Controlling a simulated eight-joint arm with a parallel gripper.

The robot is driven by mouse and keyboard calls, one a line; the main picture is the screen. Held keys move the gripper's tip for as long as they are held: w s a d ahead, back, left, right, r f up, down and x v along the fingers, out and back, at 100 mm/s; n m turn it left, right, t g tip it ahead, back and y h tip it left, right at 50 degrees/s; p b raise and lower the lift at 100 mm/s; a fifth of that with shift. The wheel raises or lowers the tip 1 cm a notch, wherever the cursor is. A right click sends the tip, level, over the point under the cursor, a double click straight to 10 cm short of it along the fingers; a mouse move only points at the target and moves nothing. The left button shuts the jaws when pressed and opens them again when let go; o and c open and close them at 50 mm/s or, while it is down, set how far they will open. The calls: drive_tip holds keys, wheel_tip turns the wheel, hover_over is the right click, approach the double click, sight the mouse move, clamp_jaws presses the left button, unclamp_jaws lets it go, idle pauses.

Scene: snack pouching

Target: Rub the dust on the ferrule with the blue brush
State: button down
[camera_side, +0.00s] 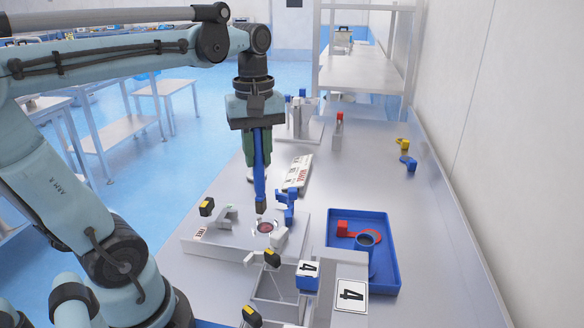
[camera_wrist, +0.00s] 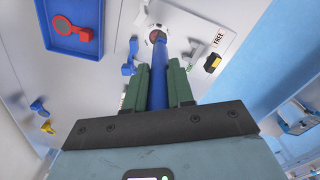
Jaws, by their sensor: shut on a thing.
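My gripper (camera_side: 258,160) points down and its green fingers are shut on the blue brush (camera_side: 259,181). The brush hangs upright with its dark tip low, just above and slightly behind the ferrule (camera_side: 265,227). The ferrule is a small round ring with a reddish-brown face, set on a grey plate (camera_side: 210,247). In the wrist view the brush (camera_wrist: 159,95) runs between the fingers towards the ferrule (camera_wrist: 157,36), and its tip overlaps it. I cannot tell whether the tip touches. Separate dust is too small to make out.
Blue clamps (camera_side: 287,197) stand close behind the ferrule, and a grey block (camera_side: 279,238) sits beside it. A blue tray (camera_side: 391,277) with a red-handled round item lies right. A labelled white packet (camera_side: 298,172) lies behind. The bench's right side is mostly clear.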

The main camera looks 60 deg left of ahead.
sight(260, 178)
wheel_tip(260, 178, up, 2)
drive_tip(key=shift+f, duration=0.1)
idle(0.7)
drive_tip(key=shift+f, duration=3.8)
drive_tip(key=shift+w+a+f, duration=0.2)
drive_tip(key=shift+w, duration=0.05)
drive_tip(key=r, duration=0.3)
drive_tip(key=shift+s+d+r, duration=0.1)
drive_tip(key=shift+s+d, duration=0.1)
drive_tip(key=shift+s, duration=0.05)
drive_tip(key=shift+r, duration=2.45)
